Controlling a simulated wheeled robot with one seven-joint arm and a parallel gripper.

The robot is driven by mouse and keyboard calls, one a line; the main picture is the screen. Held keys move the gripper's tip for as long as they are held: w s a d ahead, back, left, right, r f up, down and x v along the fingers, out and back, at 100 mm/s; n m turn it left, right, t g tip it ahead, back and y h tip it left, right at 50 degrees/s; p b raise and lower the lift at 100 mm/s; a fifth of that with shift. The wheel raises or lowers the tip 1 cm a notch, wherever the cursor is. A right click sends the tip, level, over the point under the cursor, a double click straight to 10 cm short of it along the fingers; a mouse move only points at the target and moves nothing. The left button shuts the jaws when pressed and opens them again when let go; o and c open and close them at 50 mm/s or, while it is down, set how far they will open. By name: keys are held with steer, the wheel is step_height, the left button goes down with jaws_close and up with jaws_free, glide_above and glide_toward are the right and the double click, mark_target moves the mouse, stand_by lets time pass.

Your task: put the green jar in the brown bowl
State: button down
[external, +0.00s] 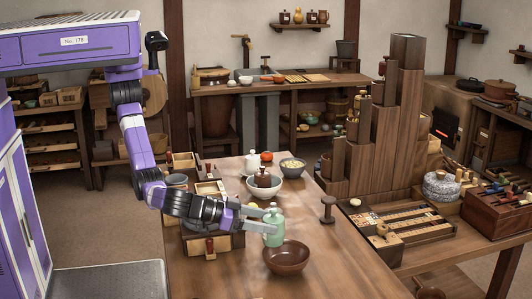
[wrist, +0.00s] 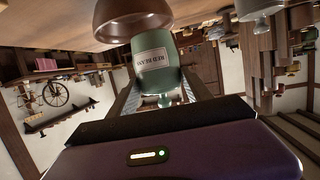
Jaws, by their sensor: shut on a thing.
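The green jar (external: 273,236) is upright in the external view, with its pale neck and lid above the fingers. My gripper (external: 272,221) is shut on the jar, one finger on either side of it. In the wrist view, the jar (wrist: 155,68) shows a white label and sits between the fingers (wrist: 162,92). The brown bowl (external: 287,262) stands on the table close beside the jar, on its near right side. The bowl (wrist: 135,14) also shows past the jar's base in the wrist view. I cannot tell whether the jar's base touches the table.
A white bowl (external: 263,196) holding a brown lidded jar and a grey bowl (external: 293,172) with pale contents stand farther back. A dark wooden spool-shaped stand (external: 328,210) is to the right. Wooden boxes (external: 211,243) lie under my arm. The table's right front (external: 350,265) is clear.

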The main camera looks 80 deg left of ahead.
steer(key=shift+f, duration=0.1)
steer(key=shift+f+b, duration=0.3)
steer(key=shift+b, duration=0.1)
steer(key=shift+f+b, duration=0.3)
steer(key=shift+b, duration=0.05)
steer(key=shift+r, duration=0.1)
steer(key=shift+c, duration=2.2)
jaws_free()
